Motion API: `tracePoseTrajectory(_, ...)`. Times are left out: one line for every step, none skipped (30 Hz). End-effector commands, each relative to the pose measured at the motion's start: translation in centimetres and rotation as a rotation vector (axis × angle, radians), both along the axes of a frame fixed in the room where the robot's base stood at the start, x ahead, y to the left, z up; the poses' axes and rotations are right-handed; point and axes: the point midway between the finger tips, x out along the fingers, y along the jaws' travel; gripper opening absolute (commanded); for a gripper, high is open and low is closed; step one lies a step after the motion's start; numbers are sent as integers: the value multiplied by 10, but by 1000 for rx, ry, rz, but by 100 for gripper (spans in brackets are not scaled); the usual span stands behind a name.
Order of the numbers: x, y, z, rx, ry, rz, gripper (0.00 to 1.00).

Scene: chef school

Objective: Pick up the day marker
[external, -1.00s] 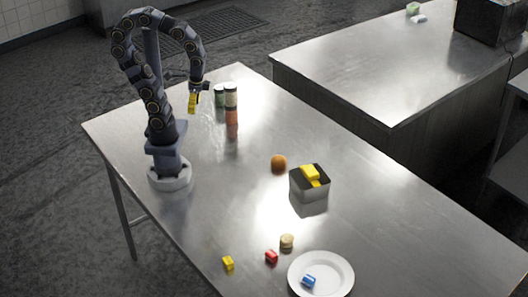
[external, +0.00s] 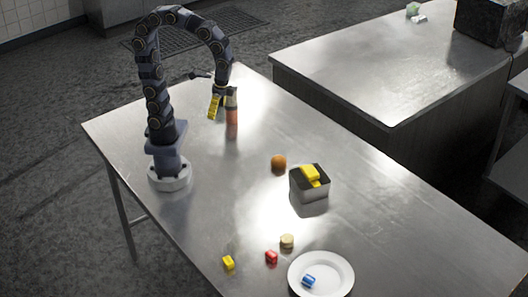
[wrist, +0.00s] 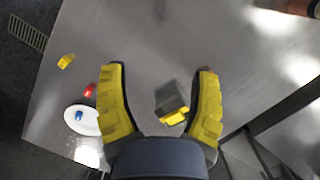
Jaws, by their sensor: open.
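No object is clearly readable as the day marker. Small candidates are a yellow block (external: 228,262), a red block (external: 271,257) and a blue piece (external: 308,281) on a white plate (external: 346,270). A larger yellow piece (external: 311,174) sits in the top of a grey box (external: 309,190). My gripper (external: 222,106) is open, with yellow fingers pointing down near the table's far edge, well away from these blocks. In the wrist view my open gripper (wrist: 161,70) shows nothing held; the grey box (wrist: 171,99) appears between its fingers in the picture.
Jars (external: 232,131) at the far end are partly hidden by my gripper. An orange (external: 278,162) and a small tan round piece (external: 287,241) also stand on the metal table (external: 370,205). A second counter (external: 390,65) lies across a gap. The table's right side is clear.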

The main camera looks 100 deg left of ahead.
Motion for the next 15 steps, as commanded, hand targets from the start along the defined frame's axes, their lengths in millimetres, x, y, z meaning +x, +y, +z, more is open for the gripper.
tracePoseTrajectory(19, -14, -1, -1, 13, -43, 61)
tracePoseTrajectory(28, -21, -2, -2, 20, -65, 61)
tracePoseTrajectory(40, -32, -4, -3, 29, -94, 61)
tracePoseTrajectory(49, -40, -5, -4, 33, -115, 61)
tracePoseTrajectory(58, -49, -7, -3, 40, -136, 61)
tracePoseTrajectory(70, -62, -10, -5, 43, -164, 61)
tracePoseTrajectory(77, -71, -14, -4, 52, -185, 61)
tracePoseTrajectory(86, -81, -16, -5, 52, -205, 61)
tracePoseTrajectory(94, -94, -22, -2, 65, -232, 61)
tracePoseTrajectory(101, -105, -26, -1, 67, -252, 61)
tracePoseTrajectory(107, -115, -31, 0, 76, -273, 61)
tracePoseTrajectory(115, -130, -37, 2, 80, -300, 61)
tracePoseTrajectory(120, -141, -44, 4, 85, -318, 61)
tracePoseTrajectory(124, -152, -49, 6, 89, -338, 61)
tracePoseTrajectory(130, -167, -58, 10, 96, -364, 61)
